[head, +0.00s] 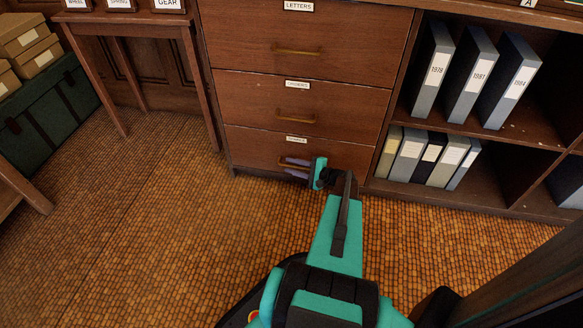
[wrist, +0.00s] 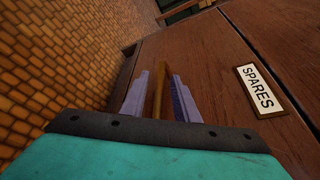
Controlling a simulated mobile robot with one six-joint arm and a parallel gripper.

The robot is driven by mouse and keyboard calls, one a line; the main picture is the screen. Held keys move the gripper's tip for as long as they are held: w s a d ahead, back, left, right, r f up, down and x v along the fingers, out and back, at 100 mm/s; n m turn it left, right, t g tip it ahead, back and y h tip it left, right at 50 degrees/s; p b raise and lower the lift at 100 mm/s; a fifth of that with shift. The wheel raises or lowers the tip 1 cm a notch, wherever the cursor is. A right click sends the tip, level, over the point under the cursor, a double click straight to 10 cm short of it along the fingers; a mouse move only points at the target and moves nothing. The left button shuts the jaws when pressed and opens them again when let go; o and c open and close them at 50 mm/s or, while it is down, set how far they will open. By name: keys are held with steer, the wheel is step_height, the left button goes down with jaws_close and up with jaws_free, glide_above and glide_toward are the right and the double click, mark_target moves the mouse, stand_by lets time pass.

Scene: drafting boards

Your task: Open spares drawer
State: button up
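The spares drawer (head: 260,147) is the bottom drawer of the brown wooden cabinet, and its front looks flush with the cabinet. Its white SPARES label (wrist: 259,90) reads clearly in the wrist view. The bar handle (wrist: 158,96) runs between the two purple fingers of my gripper (wrist: 159,75). The fingers are apart, one on each side of the bar, with narrow gaps visible. In the head view my gripper (head: 290,166) is at the drawer front, below its label, and covers much of the handle.
Above are a middle drawer (head: 265,103) and a LETTERS drawer (head: 330,35), both shut. To the right is a shelf with several binders (head: 437,68). A small wooden table (head: 120,25) and a green trunk (head: 48,115) stand left. The tiled floor (head: 150,220) in front is clear.

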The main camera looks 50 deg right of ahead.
steer(key=shift+w, duration=0.25)
steer(key=shift+c, duration=0.3)
jaws_close()
steer(key=shift+a, duration=0.1)
